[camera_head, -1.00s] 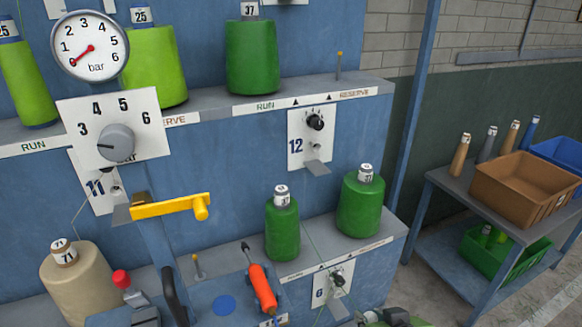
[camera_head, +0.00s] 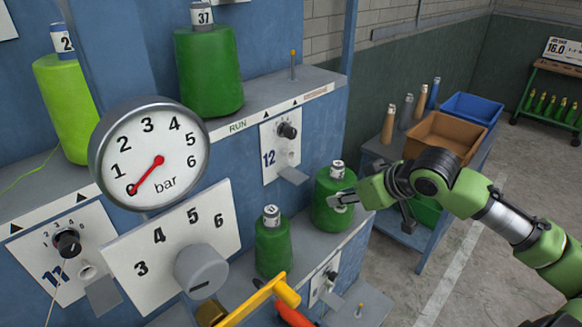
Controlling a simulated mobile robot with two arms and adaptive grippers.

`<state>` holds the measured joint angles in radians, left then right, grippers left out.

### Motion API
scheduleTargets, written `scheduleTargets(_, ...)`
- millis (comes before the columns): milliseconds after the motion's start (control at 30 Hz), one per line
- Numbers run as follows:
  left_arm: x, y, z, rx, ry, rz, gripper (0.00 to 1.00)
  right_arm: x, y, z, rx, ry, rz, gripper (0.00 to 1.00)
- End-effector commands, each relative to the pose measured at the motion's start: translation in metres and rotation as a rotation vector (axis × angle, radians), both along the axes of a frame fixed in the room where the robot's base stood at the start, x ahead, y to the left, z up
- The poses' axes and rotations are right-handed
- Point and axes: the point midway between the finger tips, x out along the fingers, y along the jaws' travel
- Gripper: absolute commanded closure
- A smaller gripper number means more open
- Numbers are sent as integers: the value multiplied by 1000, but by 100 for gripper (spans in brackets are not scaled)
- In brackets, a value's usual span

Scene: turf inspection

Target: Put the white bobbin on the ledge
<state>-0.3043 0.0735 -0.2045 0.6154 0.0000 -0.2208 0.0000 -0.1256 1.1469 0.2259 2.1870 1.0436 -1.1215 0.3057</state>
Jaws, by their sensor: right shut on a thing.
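No white bobbin shows in the head view now. The upper ledge (camera_head: 272,97) carries a large green bobbin marked 37 (camera_head: 208,75) and a lime-green bobbin (camera_head: 66,105). The lower ledge (camera_head: 312,243) carries a small green bobbin (camera_head: 273,248) and a larger green bobbin (camera_head: 329,212) to its right. My right gripper (camera_head: 343,201) reaches in from the right and is shut on the larger green bobbin, which stands upright at the lower ledge. Its far finger is partly hidden. My left gripper is not in view.
A pressure gauge (camera_head: 150,155) and a dial plate (camera_head: 145,248) stand in front of the machine. A yellow handle (camera_head: 255,302) juts out below. A cart at the right holds a brown crate (camera_head: 440,138) and a blue crate (camera_head: 471,109). An upright peg (camera_head: 293,64) stands on the upper ledge.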

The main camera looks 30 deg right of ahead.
Motion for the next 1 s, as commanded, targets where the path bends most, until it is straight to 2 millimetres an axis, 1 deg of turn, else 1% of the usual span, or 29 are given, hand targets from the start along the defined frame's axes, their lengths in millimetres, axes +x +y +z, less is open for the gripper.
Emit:
scheduleTargets(67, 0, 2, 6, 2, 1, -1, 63, 9, 1, 4, 2, -5, -2, 94)
scheduleTargets(367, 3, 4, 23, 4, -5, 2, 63, 45, 10, 5, 4, -4, -1, 94)
scheduleTargets(533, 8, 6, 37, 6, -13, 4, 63, 74, 17, 5, 4, -3, -1, 94)
scheduleTargets(733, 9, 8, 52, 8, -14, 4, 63, 112, 26, 5, 1, -1, 1, 94)
scheduleTargets(833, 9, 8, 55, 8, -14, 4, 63, 123, 27, 2, 2, -1, -1, 94)
scheduleTargets(1000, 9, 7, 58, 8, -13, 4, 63, 133, 29, 2, -1, -1, 0, 94)
